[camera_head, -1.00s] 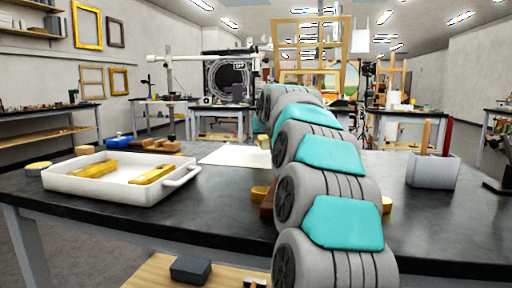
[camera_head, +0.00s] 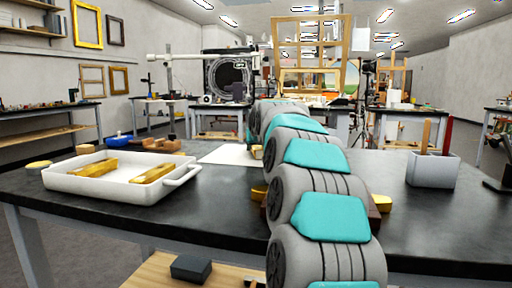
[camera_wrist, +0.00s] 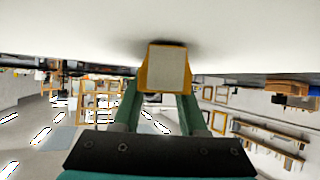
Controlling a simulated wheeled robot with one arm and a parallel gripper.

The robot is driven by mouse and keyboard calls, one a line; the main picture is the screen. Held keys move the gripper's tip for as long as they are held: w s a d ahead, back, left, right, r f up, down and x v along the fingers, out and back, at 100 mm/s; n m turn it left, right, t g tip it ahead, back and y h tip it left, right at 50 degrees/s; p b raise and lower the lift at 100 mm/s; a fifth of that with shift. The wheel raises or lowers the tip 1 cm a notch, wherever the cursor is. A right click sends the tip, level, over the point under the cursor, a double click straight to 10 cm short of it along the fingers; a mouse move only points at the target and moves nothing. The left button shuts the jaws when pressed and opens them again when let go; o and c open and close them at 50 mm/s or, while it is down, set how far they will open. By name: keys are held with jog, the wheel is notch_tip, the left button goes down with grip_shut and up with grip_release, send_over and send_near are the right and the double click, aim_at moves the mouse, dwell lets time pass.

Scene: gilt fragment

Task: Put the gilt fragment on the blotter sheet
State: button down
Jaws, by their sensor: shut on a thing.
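My gripper (camera_wrist: 160,92) is shut on the gilt fragment (camera_wrist: 167,68), a small block with a pale face and gold edges, in the wrist view. A dark shadow lies on the white surface right by the fragment. It is very close to that surface; I cannot tell whether it touches. The white blotter sheet (camera_head: 226,154) lies flat on the dark bench in the head view and fills the top of the inverted wrist view (camera_wrist: 70,35). In the head view a small part of the fragment (camera_head: 257,152) shows at the sheet's right; my arm hides the gripper.
A white tray (camera_head: 60,184) with gold pieces (camera_head: 97,168) stands at the left of the dark bench (camera_head: 225,215). Small wooden blocks and a blue item (camera_head: 119,139) lie behind it. A grey holder (camera_head: 432,171) with upright handles stands right. Gold blocks partly show beside my arm.

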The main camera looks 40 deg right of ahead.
jog(key=shift+f, duration=0.15)
jog(key=shift+c, duration=2.2)
grip_release()
jog(key=shift+r, duration=0.2)
jog(key=v, duration=1.1)
jog(key=shift+f, duration=0.1)
jog(key=shift+s+a+r, duration=0.2)
jog(key=shift+s, duration=0.25)
